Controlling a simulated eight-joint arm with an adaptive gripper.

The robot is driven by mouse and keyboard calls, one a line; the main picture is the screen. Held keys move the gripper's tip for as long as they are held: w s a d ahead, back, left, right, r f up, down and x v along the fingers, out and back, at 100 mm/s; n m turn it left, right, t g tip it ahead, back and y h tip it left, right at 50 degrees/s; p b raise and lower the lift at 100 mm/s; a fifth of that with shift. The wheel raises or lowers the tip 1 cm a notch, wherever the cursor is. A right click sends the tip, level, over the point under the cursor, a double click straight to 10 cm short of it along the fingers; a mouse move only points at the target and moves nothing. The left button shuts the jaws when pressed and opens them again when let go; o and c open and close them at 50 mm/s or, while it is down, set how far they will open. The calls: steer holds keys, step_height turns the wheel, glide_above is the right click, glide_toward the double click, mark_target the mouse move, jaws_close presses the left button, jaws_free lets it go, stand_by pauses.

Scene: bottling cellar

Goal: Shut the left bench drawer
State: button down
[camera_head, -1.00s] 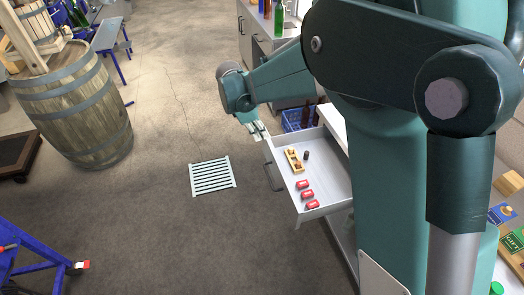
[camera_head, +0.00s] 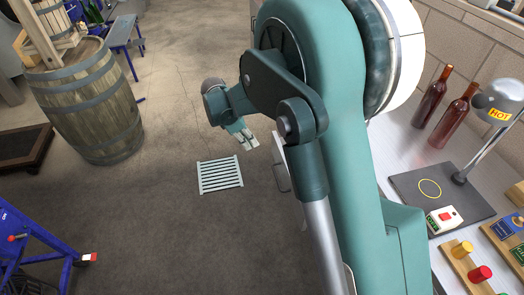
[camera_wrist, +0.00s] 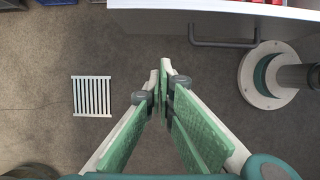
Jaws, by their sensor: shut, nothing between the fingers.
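The left bench drawer shows in the head view as a pale front (camera_head: 279,150) with a dark bar handle (camera_head: 281,178). My arm hides most of it there. In the wrist view the white drawer front (camera_wrist: 200,15) runs across the top, with the handle (camera_wrist: 222,43) at upper right. The drawer stands out from the bench, and a bit of its inside with something red shows at the top edge. My gripper (camera_head: 250,142) is shut and empty. In the wrist view its fingertips (camera_wrist: 165,70) appear below the drawer front, left of the handle, with no contact visible.
A slatted floor grate (camera_head: 220,174) lies on the floor near my gripper. A wooden barrel (camera_head: 90,105) stands at left. The bench top at right holds bottles (camera_head: 455,120), a dark plate (camera_head: 440,192) and a lamp-like "HOT" fixture (camera_head: 500,100).

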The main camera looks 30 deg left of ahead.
steer(key=w+d+f+b, duration=0.3)
steer(key=w+d+f, duration=0.2)
steer(key=f, duration=0.4)
steer(key=shift+w+d, duration=0.25)
stand_by(0.6)
steer(key=w+d, duration=2.1)
